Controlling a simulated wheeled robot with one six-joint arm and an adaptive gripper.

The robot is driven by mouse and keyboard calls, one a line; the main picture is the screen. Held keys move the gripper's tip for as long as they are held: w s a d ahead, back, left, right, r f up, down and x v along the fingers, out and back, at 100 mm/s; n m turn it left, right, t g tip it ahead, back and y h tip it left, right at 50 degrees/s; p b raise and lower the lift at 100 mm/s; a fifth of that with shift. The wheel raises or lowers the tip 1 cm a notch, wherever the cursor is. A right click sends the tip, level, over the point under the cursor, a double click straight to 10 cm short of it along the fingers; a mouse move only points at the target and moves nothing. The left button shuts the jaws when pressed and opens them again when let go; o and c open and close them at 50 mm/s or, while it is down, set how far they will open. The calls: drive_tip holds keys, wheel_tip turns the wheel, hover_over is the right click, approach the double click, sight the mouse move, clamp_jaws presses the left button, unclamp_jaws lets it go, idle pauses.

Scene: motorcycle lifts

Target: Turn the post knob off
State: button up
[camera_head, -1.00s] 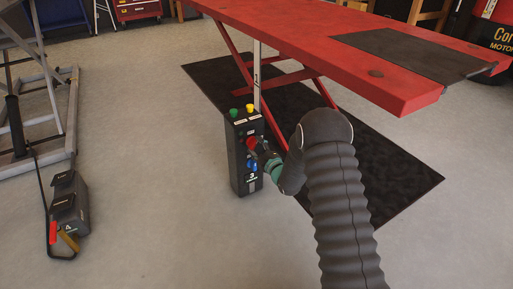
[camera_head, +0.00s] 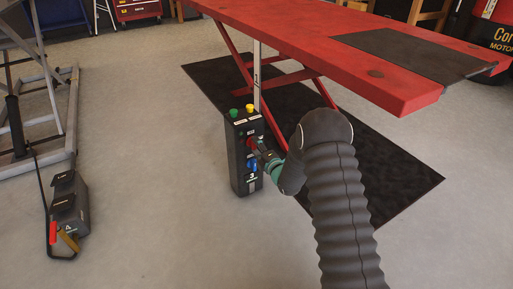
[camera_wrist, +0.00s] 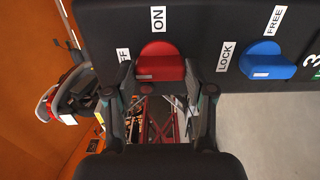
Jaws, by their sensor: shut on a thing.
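The black control post (camera_head: 243,178) stands upright on the floor beside the red lift. In the wrist view its face shows a red knob (camera_wrist: 160,62) with an ON label above it and an OFF label at its left, partly hidden by a finger. My gripper (camera_wrist: 160,84) has one finger on each side of the red knob and is shut on it. In the head view my gripper (camera_head: 259,147) meets the post's front and mostly hides the red knob. Which label the knob points to is not clear.
A blue knob (camera_wrist: 267,61) with LOCK and FREE labels sits beside the red one. Green (camera_head: 233,113) and yellow (camera_head: 249,108) buttons are on the post's top. The red lift table (camera_head: 330,50) overhangs behind. A pedal unit (camera_head: 68,205) lies left; open floor separates it from the post.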

drive_tip(key=shift+a, duration=0.1)
drive_tip(key=o, duration=1.2)
drive_tip(key=shift+c, duration=0.2)
drive_tip(key=shift+s+d, duration=0.2)
drive_tip(key=shift+d, duration=0.05)
drive_tip(key=v, duration=1.1)
drive_tip(key=shift+s, duration=0.15)
drive_tip(key=shift+d, duration=0.1)
